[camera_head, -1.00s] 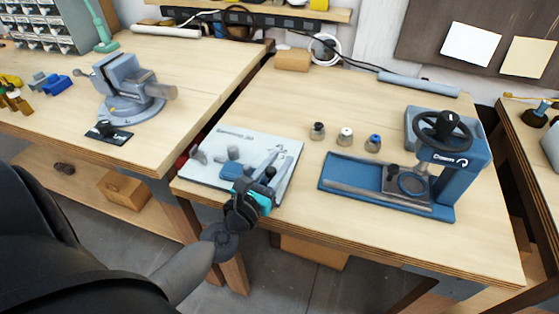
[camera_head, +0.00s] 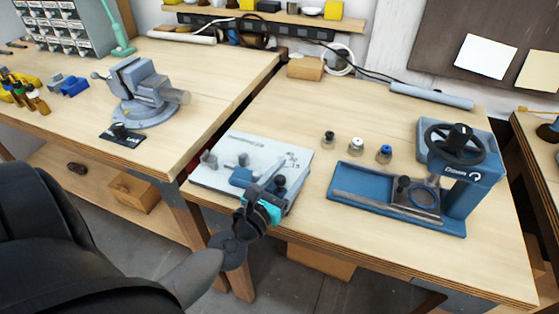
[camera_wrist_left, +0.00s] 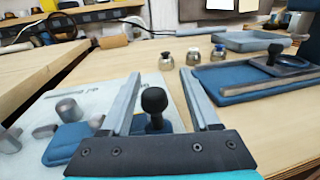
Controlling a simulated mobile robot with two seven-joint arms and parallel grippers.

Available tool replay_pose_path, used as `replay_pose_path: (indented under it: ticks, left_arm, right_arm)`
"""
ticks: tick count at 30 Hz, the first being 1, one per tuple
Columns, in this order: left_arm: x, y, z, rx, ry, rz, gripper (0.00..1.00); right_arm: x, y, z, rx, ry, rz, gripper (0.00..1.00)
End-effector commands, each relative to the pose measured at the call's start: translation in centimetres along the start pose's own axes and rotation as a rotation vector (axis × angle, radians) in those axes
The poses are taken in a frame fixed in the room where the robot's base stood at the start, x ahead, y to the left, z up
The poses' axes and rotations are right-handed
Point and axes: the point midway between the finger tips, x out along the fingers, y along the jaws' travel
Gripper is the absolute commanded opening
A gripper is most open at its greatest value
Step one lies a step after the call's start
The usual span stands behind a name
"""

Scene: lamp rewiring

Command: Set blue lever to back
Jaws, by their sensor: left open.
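A pale panel board (camera_head: 222,150) lies at the front left of the right-hand workbench. On it sit a blue block (camera_head: 241,177) and small grey knobs; the block also shows in the left wrist view (camera_wrist_left: 66,142). A black ball-topped lever (camera_head: 280,184) stands on the panel's right part; its ball is clear in the wrist view (camera_wrist_left: 154,100), with its base mostly hidden. My left gripper (camera_head: 283,168) is open over the panel. In the wrist view its two fingers (camera_wrist_left: 160,73) lie either side of the black ball, with visible gaps.
A blue press (camera_head: 455,165) with a black handwheel stands to the right. Three small capped pots (camera_head: 356,145) stand between panel and press. A grey vise (camera_head: 145,90) is on the left bench.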

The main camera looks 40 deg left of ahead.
Motion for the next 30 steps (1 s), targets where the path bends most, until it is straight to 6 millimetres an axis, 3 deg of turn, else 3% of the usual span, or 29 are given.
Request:
replay_pose_path:
  ticks: [5, 30]
  left_arm:
    - [-1.5, 0.0, -0.2, 0.001, 0.002, 0.0, 0.62]
    - [-13.1, -0.1, -0.2, 0.001, 0.004, -0.003, 0.62]
  right_arm:
    - [0.5, 0.0, 0.0, 0.0, 0.0, 0.0, 0.55]
    - [4.3, -0.1, 0.3, 0.001, 0.002, 0.0, 0.55]
